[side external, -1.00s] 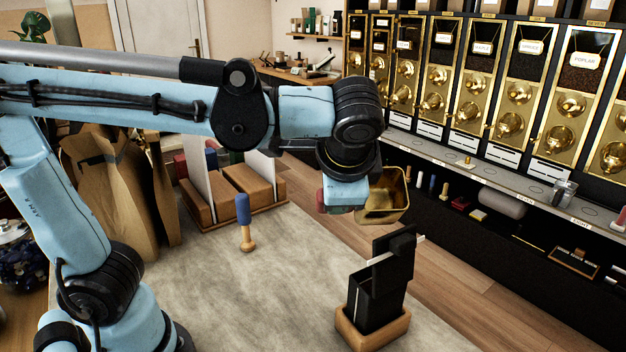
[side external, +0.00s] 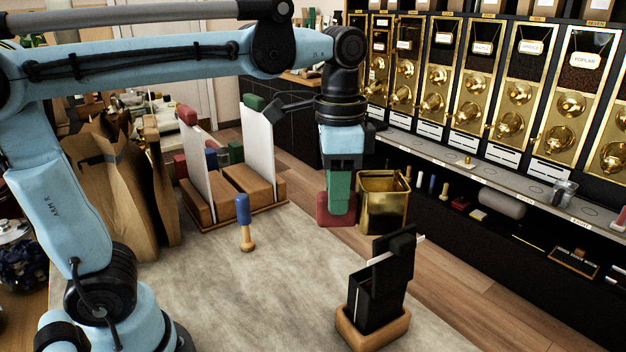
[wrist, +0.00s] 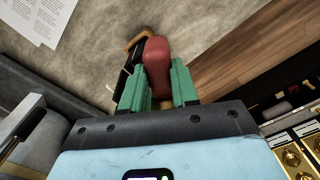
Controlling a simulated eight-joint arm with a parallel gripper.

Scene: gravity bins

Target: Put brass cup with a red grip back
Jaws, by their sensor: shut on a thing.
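The brass cup (side external: 382,205) is upright with its open mouth facing up. Its red grip (side external: 335,212) sticks out on the left side. My gripper (side external: 339,196) points straight down, and its green fingers are shut on the red grip. In the wrist view the red grip (wrist: 156,62) lies between the green fingers of my gripper (wrist: 157,84); the cup's body is mostly hidden there. The cup hangs near the right edge of the grey worktop (side external: 290,270). The cup's inside is too dark to tell whether it holds anything.
A black holder in a wooden base (side external: 372,328) stands to the front right. A wooden stand with white cards (side external: 238,190) is at the back left. A blue-headed wooden tool (side external: 244,222) stands on the worktop. Brass-fronted bins (side external: 510,100) line the back right.

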